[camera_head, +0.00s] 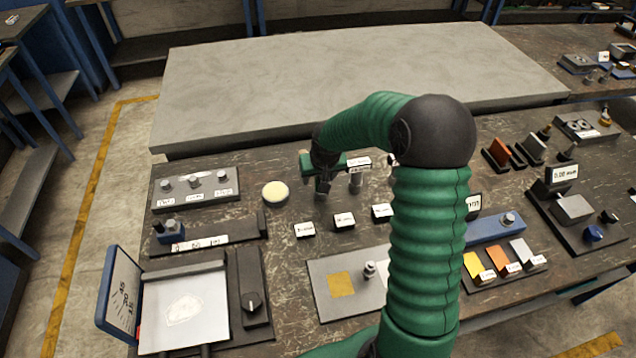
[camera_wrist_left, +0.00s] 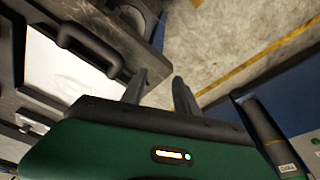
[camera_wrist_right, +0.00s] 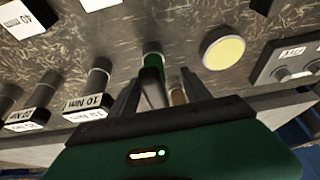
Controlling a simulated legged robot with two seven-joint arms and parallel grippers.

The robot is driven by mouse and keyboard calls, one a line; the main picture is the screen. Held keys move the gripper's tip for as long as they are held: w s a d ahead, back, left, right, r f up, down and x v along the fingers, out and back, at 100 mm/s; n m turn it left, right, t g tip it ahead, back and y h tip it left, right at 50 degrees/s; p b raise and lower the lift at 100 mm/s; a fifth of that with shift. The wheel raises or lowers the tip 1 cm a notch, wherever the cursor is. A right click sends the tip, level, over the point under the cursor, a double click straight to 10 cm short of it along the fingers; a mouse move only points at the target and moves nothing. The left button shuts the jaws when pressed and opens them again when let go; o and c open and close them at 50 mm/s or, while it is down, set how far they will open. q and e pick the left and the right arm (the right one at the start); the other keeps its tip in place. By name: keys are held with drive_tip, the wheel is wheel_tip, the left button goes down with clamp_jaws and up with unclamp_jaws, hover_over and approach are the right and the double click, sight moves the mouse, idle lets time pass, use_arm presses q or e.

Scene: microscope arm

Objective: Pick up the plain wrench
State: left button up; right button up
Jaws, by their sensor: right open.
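A short upright tool with a green shaft (camera_wrist_right: 153,64) and no label that I can see stands between the fingers of my right gripper (camera_wrist_right: 160,82). It looks like the plain wrench, but the gripper hides much of it. The right gripper is open, its fingers on either side of the tool; I cannot tell whether they touch it. In the head view the right gripper (camera_head: 322,187) points down at the back of the bench. My left gripper (camera_wrist_left: 160,82) is open and empty, over the bench's left edge and the floor; it is out of the head view.
Labelled tools stand close beside the right gripper, one marked 10 Nm (camera_wrist_right: 90,104). A round cream disc (camera_head: 275,193) lies to its left in the head view. Small labelled blocks (camera_head: 344,220) lie in front. A raised grey slab (camera_head: 340,75) bounds the back.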

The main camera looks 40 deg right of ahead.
drive_tip(key=shift+w+d+f, duration=0.25)
drive_tip(key=shift+d+f, duration=0.7)
drive_tip(key=shift+f, duration=0.05)
use_arm(q)
drive_tip(key=shift+w+d, duration=0.15)
drive_tip(key=shift+d, duration=0.95)
use_arm(e)
drive_tip(key=shift+d, duration=0.15)
drive_tip(key=shift+c, duration=0.6)
drive_tip(key=shift+s+a+r, duration=0.1)
drive_tip(key=shift+a+r, duration=0.25)
drive_tip(key=shift+a, duration=0.3)
drive_tip(key=c, duration=0.5)
drive_tip(key=shift+a, duration=0.2)
drive_tip(key=c, duration=0.4)
clamp_jaws()
use_arm(q)
drive_tip(key=shift+s+a, duration=0.2)
drive_tip(key=shift+a, duration=0.25)
use_arm(e)
drive_tip(key=shift+d+f, duration=0.1)
drive_tip(key=shift+d, duration=0.35)
